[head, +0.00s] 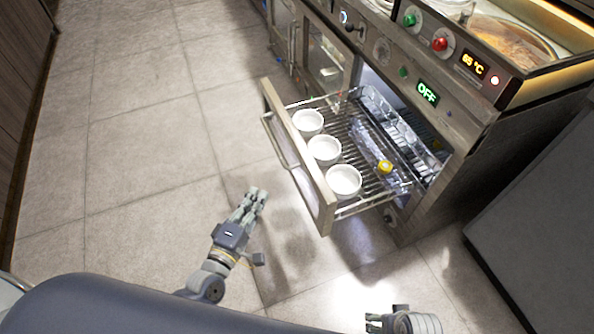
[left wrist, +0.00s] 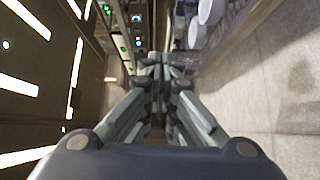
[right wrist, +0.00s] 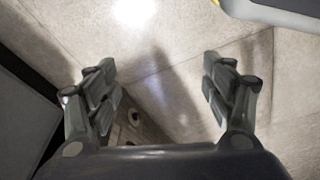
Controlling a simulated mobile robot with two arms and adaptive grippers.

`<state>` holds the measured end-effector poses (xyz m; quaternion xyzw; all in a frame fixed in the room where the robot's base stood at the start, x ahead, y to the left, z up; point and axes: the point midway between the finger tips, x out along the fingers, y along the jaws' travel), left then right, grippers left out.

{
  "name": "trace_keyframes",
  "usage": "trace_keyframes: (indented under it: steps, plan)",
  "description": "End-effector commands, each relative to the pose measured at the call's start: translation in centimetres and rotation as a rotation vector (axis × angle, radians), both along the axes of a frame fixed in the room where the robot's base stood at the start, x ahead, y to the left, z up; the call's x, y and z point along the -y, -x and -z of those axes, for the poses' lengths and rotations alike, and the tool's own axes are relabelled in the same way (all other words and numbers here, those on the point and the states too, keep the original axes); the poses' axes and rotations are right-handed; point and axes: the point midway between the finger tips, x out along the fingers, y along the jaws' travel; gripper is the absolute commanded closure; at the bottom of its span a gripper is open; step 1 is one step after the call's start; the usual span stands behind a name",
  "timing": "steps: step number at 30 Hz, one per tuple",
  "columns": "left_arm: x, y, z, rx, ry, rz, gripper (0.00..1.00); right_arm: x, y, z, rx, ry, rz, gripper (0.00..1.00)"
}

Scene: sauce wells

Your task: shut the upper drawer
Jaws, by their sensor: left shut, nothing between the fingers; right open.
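The pulled-out upper drawer (head: 303,165) sticks far out of the counter unit, with a wooden front and a bar handle (head: 280,142). It holds three white bowls (head: 324,149), a clear bottle with a yellow cap (head: 385,167) and clear bins. My left gripper (head: 257,193) is shut and empty, low in front of the drawer front and apart from it. In the left wrist view its closed fingers (left wrist: 161,68) show, with the drawer and bowls at upper right. My right gripper (head: 372,322) is open and empty at the bottom edge; its spread fingers (right wrist: 162,75) point at bare floor.
The counter unit (head: 440,125) has knobs, lit buttons and displays reading OFF and 65 °C. A glass-fronted cabinet (head: 325,57) stands farther left along it. A dark grey block (head: 540,215) stands at right. The tiled floor (head: 140,140) left of the drawer is clear.

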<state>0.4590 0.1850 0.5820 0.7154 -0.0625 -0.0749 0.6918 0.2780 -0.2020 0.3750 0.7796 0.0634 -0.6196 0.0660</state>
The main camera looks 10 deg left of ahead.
Motion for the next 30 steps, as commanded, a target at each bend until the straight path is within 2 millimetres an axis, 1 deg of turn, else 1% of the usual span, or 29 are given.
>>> trace_keyframes:
  steps: [1,4,8,14,18,20,24,30]
  plan:
    - [0.1,0.0,-0.1,0.009,0.022,-0.001,1.00,0.0,-0.1,0.2,0.002,0.001,0.000,0.25]
    - [0.1,-0.5,-0.6,0.015,0.042,-0.004,1.00,0.0,-0.1,-0.2,0.003,0.000,0.001,0.25]
    - [0.4,-2.1,-0.7,0.017,0.042,-0.005,1.00,0.0,-0.3,-0.6,0.005,0.000,0.001,0.25]
    - [1.2,-6.2,-0.7,0.018,0.039,-0.005,1.00,0.0,-0.5,-1.4,0.011,-0.001,0.002,0.25]
    - [1.8,-9.1,-0.6,0.017,0.038,-0.004,1.00,0.0,-0.7,-2.3,0.016,-0.001,0.003,0.25]
    - [2.0,-10.2,-0.7,0.018,0.038,-0.005,1.00,0.0,-0.8,-2.7,0.018,-0.001,0.003,0.25]
    - [3.9,-11.3,-0.6,0.014,0.039,-0.003,1.00,0.0,-0.8,-2.7,0.016,-0.001,0.003,0.25]
    - [5.1,-12.1,-0.6,0.014,0.036,-0.003,1.00,0.0,-0.8,-2.8,0.016,-0.001,0.003,0.25]
